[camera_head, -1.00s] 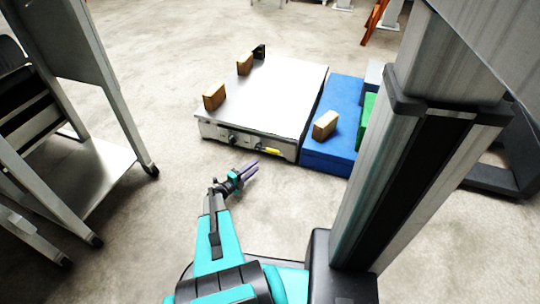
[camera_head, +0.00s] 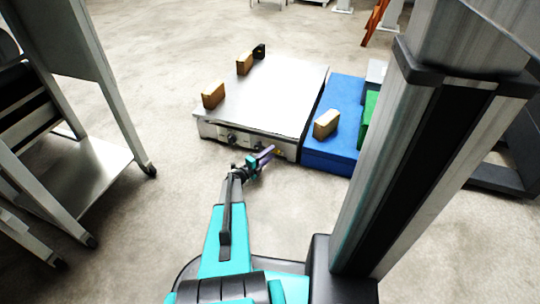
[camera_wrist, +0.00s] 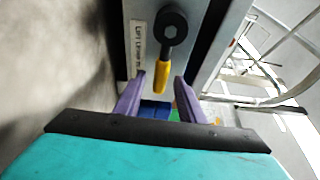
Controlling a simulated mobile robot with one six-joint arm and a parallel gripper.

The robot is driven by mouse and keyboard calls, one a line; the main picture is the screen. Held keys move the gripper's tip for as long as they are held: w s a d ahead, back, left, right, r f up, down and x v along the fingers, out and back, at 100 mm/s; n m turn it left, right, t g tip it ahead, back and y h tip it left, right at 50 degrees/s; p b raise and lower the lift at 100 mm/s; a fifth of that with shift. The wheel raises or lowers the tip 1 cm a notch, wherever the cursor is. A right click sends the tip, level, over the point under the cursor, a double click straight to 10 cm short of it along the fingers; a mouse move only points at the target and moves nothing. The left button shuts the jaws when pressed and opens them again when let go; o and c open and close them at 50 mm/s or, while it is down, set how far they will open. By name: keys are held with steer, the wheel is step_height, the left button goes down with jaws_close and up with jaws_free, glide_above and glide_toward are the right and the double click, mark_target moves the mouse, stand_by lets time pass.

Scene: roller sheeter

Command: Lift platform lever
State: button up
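The platform lever (camera_wrist: 162,75) has a yellow handle and a dark round pivot. In the wrist view it hangs from the platform's front face beside a small label. In the head view only a bit of its yellow (camera_head: 278,152) shows, mostly hidden behind my gripper (camera_head: 268,154). The low platform (camera_head: 265,95) has a flat light-grey top. In the wrist view my gripper (camera_wrist: 161,90) is open, with one purple finger on each side of the yellow handle. I cannot tell whether either finger touches it.
Brown blocks stand along the platform's left edge (camera_head: 213,94) and on the blue box (camera_head: 345,95) to its right. A metal rack (camera_head: 90,165) stands at the left.

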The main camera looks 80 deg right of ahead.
steer(key=shift+d, duration=0.1)
steer(key=shift+c, duration=0.2)
jaws_close()
steer(key=shift+s+d, duration=0.1)
steer(key=shift+s+r, duration=0.1)
